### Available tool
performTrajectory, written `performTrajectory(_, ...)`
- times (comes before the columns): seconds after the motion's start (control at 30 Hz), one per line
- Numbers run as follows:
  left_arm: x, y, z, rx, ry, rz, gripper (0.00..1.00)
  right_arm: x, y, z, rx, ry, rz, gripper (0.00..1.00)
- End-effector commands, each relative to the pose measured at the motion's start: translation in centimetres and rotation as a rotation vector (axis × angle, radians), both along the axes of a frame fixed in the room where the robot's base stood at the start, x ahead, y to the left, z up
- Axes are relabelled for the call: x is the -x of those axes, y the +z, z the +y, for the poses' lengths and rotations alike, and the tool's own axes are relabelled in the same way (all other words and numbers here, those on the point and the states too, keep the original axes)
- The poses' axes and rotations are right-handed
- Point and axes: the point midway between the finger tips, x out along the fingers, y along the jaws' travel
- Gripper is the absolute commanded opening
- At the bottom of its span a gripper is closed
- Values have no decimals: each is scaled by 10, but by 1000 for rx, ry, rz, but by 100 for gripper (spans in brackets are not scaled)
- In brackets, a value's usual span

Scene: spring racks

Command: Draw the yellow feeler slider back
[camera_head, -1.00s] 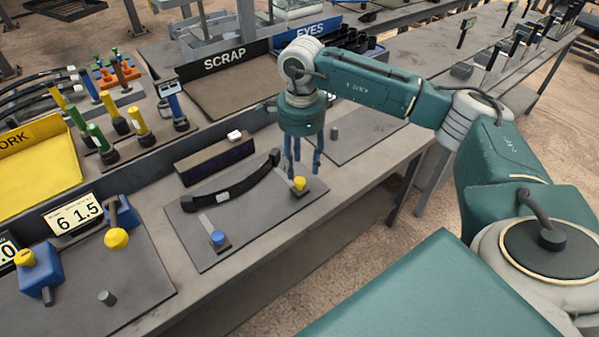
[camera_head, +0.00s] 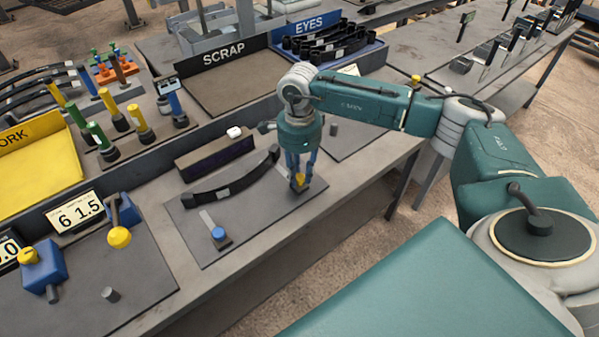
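The yellow feeler slider (camera_head: 300,181) has a small yellow knob and sits near the right end of a dark plate (camera_head: 262,221) on the bench. My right gripper (camera_head: 300,184) points down over it, with its blue fingers on both sides of the knob. The fingers have drawn together and look shut on it. They hide most of the knob and its base. My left gripper is not in view.
A blue-knobbed slider (camera_head: 218,233) stands at left on the same plate. A black curved spring (camera_head: 232,184) lies just behind the gripper. A dark display box (camera_head: 215,158) with a white button is farther back. The plate's front is clear.

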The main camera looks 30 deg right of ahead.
Motion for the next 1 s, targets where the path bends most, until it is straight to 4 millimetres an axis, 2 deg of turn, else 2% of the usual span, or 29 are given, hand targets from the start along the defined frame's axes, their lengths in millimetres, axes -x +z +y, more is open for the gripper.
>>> performTrajectory(0.33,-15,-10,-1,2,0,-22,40,10,-1,-1,1,0,0,0)
performTrajectory(0.5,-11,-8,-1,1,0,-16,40,11,0,-1,1,0,7,0)
performTrajectory(0.53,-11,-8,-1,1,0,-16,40,11,0,-1,1,0,7,26)
performTrajectory(0.6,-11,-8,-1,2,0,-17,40,11,0,-1,1,0,8,40)
performTrajectory(0.63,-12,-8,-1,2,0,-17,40,11,0,-1,1,0,7,43)
performTrajectory(1.0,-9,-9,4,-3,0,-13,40,9,6,-1,-1,0,-1,43)
